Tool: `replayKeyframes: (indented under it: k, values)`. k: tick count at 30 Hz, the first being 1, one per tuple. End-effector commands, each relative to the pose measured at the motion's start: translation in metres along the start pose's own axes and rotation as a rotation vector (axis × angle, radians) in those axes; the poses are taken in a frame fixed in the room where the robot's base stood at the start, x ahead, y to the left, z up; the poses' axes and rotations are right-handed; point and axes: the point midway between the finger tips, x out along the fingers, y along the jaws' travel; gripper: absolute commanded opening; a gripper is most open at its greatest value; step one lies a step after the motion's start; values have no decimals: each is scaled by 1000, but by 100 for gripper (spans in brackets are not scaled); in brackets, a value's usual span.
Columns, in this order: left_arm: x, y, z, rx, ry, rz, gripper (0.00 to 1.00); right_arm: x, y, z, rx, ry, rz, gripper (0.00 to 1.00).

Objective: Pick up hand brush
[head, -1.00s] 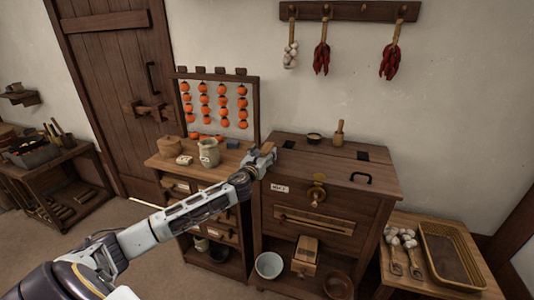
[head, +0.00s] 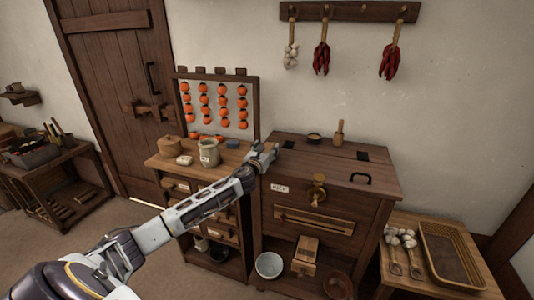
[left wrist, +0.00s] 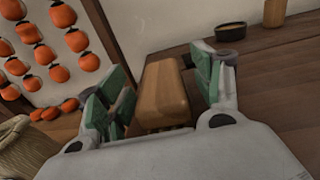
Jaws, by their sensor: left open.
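A rounded wooden block, which looks like the back of the hand brush (left wrist: 164,88), stands out between my left fingers in the left wrist view. Its lower end is hidden by the gripper body, and I cannot make out bristles. My left gripper (head: 265,153) is at the near right of the shelf top, beside the wooden chest. In the left wrist view the gripper (left wrist: 160,80) is open, its green pads on either side of the block. A gap shows on the right; contact on the left is unclear. My right gripper is not in view.
The chest (head: 378,180) stands right of the gripper, with a small dark bowl (head: 314,138) and a wooden pestle (head: 339,132) on top. Hanging orange fruits (head: 223,101) are behind.

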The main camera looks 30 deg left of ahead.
Motion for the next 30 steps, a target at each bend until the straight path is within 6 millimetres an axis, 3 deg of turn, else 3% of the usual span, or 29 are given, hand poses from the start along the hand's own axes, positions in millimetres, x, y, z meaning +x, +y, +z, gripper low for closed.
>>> replayKeyframes:
  k: [7, 22, 30]
  values:
    - [13, 0, 0, 0, 0, 1, 66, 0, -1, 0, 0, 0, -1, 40]
    - [14, 0, 0, 1, 0, 0, 66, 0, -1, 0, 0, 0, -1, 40]
    - [14, 0, 0, 1, 0, 1, 34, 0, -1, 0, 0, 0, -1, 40]
